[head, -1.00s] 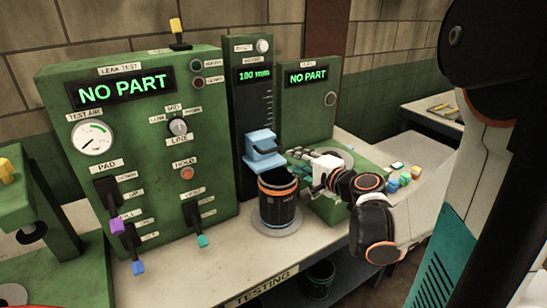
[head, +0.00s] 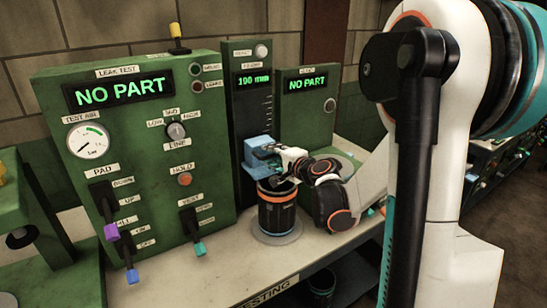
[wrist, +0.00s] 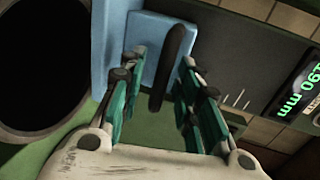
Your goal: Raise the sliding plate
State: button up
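In the wrist view the plate (wrist: 150,42) carries a black bar handle (wrist: 174,58). My gripper (wrist: 162,60) is open, with one finger on each side of the handle; a gap shows on both sides. In the head view my gripper (head: 288,160) is at the plate's right side, and its fingertips are partly hard to make out.
The column display (head: 254,78) seems to read 190 mm. A green leak test panel (head: 130,150) with levers stands left, and a smaller green panel (head: 307,112) right. The cylinder's dark open mouth (wrist: 40,60) is at the left in the wrist view.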

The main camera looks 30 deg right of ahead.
grip_shut()
notch_tip(320, 180, up, 15)
jog(key=p, duration=0.9)
jog(key=shift+r, duration=0.15)
jog(key=shift+w+d, duration=0.1)
jog(key=shift+w, duration=0.05)
